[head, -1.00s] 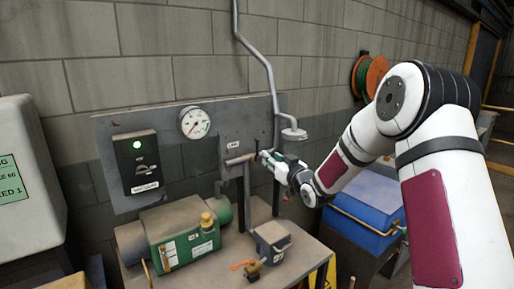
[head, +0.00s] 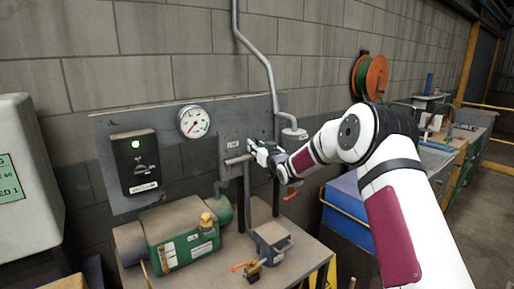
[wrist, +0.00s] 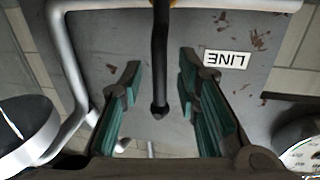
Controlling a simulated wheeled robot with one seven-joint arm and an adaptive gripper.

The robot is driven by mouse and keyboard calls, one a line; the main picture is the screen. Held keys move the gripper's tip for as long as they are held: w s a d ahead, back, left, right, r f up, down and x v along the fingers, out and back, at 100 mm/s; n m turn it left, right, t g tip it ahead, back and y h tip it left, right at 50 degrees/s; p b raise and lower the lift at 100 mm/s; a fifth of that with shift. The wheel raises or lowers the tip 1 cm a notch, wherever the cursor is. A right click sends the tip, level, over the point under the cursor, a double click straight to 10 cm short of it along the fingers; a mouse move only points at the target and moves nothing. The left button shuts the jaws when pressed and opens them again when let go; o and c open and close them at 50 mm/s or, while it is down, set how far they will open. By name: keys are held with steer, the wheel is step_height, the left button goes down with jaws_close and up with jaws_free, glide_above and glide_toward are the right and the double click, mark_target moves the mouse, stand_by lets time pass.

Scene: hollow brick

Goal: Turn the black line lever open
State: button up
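The black line lever (wrist: 160,50) shows in the wrist view as a dark bar ending in a rounded tip. It runs down the middle of the picture, between the two teal-padded fingers of my gripper (wrist: 159,66). The fingers are open, with a gap visible on each side of the lever. A white LINE label (wrist: 227,60), upside down, is on the grey plate beside it. In the head view my gripper (head: 257,149) is close to the grey plate (head: 232,132) at the LINE fitting. The lever cannot be made out clearly there.
A gauge (head: 194,122) and a black switch box (head: 137,162) with a green light are on the panel to the left. A grey pipe (head: 268,75) runs down the wall. A green pump (head: 180,237) and a small valve block (head: 269,241) with an orange handle are below.

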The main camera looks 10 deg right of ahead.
steer(key=shift+c, duration=0.4)
jaws_close()
